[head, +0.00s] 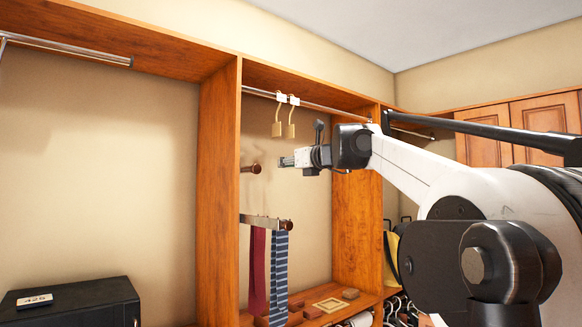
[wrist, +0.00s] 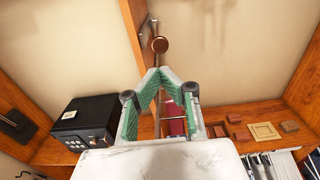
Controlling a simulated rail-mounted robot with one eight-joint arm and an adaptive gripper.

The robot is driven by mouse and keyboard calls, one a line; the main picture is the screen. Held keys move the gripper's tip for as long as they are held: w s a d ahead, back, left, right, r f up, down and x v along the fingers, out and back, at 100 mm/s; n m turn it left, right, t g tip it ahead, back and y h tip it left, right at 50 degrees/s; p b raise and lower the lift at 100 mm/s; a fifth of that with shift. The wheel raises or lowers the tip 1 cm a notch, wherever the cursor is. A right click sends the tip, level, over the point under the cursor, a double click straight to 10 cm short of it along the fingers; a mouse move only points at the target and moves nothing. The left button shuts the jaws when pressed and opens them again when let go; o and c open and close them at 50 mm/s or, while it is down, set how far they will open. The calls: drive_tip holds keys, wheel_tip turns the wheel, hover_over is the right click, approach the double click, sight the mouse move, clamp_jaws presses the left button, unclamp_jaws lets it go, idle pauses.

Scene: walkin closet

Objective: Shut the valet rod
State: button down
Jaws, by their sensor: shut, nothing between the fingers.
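The valet rod ends in a round dark-brown knob (head: 253,169) in the head view. It stands out a short way from the wooden upright panel, above the tie rack. The knob (wrist: 160,44) also shows in the wrist view, just beyond the fingertips. My gripper (head: 283,161) is to the right of the knob in the head view, with a small gap between them in that picture. In the wrist view the two green-padded fingers (wrist: 160,70) meet at their tips, shut and empty. I cannot tell the exact distance from fingertips to knob.
A tie rack (head: 265,222) with a red and a striped tie is below. Small boxes and a frame (head: 331,305) lie on the shelf. A black safe (head: 70,305) stands at left.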

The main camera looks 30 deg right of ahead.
sight(258, 167)
drive_tip(key=w+p, duration=0.1)
drive_tip(key=w, duration=0.3)
drive_tip(key=w+a+p, duration=0.1)
drive_tip(key=w, duration=0.3)
drive_tip(key=w+p, duration=0.1)
drive_tip(key=w, duration=0.3)
drive_tip(key=shift+w+a+f, duration=0.2)
drive_tip(key=shift+a+f, duration=0.1)
drive_tip(key=shift+a, duration=0.05)
drive_tip(key=shift+w+a+r+p, duration=0.1)
drive_tip(key=shift+w+p, duration=0.25)
drive_tip(key=shift+w, duration=0.05)
drive_tip(key=shift+w+a+p, duration=0.15)
drive_tip(key=shift+w+p, duration=0.65)
drive_tip(key=shift+w, duration=0.9)
drive_tip(key=shift+s, duration=0.1)
